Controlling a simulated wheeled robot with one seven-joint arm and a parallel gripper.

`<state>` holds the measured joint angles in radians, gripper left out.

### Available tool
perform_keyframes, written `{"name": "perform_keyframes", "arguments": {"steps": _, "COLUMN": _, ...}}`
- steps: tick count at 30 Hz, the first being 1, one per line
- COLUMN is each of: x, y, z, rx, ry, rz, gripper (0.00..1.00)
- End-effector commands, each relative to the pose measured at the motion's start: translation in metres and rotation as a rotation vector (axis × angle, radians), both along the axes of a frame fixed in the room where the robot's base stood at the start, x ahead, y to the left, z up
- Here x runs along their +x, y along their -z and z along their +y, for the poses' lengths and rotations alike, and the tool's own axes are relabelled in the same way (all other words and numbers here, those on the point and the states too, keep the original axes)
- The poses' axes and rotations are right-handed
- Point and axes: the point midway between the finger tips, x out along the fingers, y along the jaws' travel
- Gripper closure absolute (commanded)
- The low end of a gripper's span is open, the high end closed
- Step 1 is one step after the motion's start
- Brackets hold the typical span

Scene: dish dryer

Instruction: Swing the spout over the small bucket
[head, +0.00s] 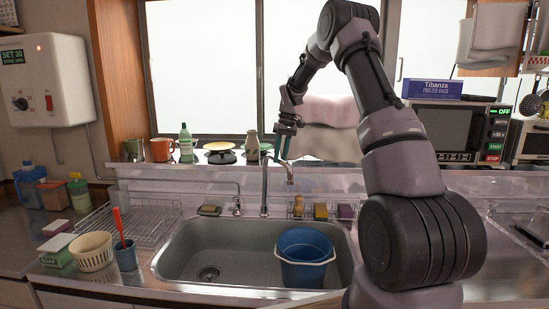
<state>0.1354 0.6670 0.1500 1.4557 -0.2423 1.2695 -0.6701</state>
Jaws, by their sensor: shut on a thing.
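The faucet's upright pipe (264,192) stands at the back edge of the sink. Its spout tip (290,178) points down, to the right of the pipe. A blue bucket (303,274) with a pale handle stands in the right half of the sink. In the picture the spout tip is above the bucket's left part; I cannot tell how they line up in depth. My gripper (284,146), with teal fingers, points down and is shut on the spout near its top. The fingers hide part of the spout.
The steel sink (175,262) has bare floor left of the bucket. Sponges (320,211) lie on the back rim. A wire rack (130,224) and a cup with a red-handled tool (126,258) are at the left.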

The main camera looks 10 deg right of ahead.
Motion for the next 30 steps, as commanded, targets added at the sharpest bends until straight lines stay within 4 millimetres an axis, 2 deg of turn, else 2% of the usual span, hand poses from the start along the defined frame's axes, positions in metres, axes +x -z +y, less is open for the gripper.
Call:
{"name": "perform_keyframes", "arguments": {"steps": 7, "x": 0.0032, "y": -0.0004, "z": -0.0089, "rx": 0.0, "ry": -0.066, "rz": -0.001, "gripper": 1.0}}
{"name": "perform_keyframes", "arguments": {"steps": 20, "x": 0.0039, "y": -0.0003, "z": -0.0104, "rx": -0.001, "ry": -0.079, "rz": -0.002, "gripper": 1.0}}
{"name": "perform_keyframes", "arguments": {"steps": 21, "x": 0.0039, "y": -0.0003, "z": -0.0104, "rx": -0.001, "ry": -0.079, "rz": -0.002, "gripper": 0.68}}
{"name": "perform_keyframes", "arguments": {"steps": 23, "x": 0.0038, "y": -0.0004, "z": -0.0104, "rx": -0.001, "ry": -0.078, "rz": -0.002, "gripper": 0.45}}
{"name": "perform_keyframes", "arguments": {"steps": 24, "x": 0.0038, "y": -0.0004, "z": -0.0104, "rx": -0.001, "ry": -0.078, "rz": -0.002, "gripper": 0.42}}
{"name": "perform_keyframes", "arguments": {"steps": 30, "x": 0.0036, "y": -0.0001, "z": -0.0101, "rx": -0.001, "ry": -0.078, "rz": -0.001, "gripper": 0.42}}
